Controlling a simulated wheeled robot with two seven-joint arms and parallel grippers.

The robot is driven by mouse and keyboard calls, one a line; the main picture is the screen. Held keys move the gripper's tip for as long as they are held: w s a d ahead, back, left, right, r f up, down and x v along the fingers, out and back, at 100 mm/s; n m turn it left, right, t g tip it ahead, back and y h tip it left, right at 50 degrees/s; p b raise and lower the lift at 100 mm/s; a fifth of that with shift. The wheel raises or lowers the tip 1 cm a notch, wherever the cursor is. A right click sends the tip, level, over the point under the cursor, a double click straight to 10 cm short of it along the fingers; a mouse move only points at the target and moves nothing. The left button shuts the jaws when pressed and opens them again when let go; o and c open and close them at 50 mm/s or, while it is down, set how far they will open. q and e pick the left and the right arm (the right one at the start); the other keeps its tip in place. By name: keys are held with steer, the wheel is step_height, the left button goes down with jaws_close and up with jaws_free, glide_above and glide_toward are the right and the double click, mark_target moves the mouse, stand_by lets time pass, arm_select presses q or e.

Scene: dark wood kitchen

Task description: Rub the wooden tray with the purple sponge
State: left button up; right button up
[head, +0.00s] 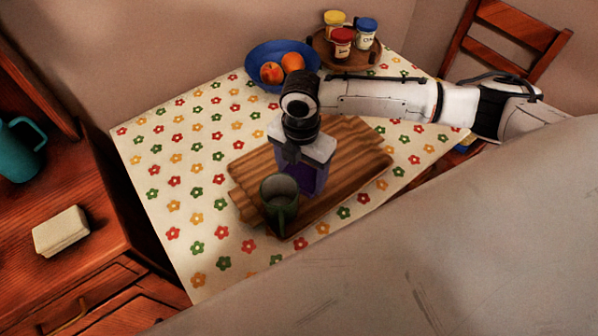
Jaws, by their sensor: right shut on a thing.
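The ribbed wooden tray (352,158) lies on the flowered tablecloth in the middle of the head view. The purple sponge (314,181) is upright over the middle of the tray, below my right gripper (302,160). That gripper points down and is shut on the sponge. The sponge's lower edge is partly hidden by a green mug (281,200), so I cannot tell whether it touches the tray. The mug stands on the tray's near left part, just in front of the sponge. My left gripper is not in view.
A blue bowl (256,59) with fruit stands at the back of the table (192,200). Beside it, a round wooden tray (326,54) holds three jars. A teal pitcher (20,150) and a pale block (61,231) are on the left counter. The tablecloth's left side is clear.

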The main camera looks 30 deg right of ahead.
steer(key=shift+r, duration=2.95)
steer(key=shift+r, duration=1.5)
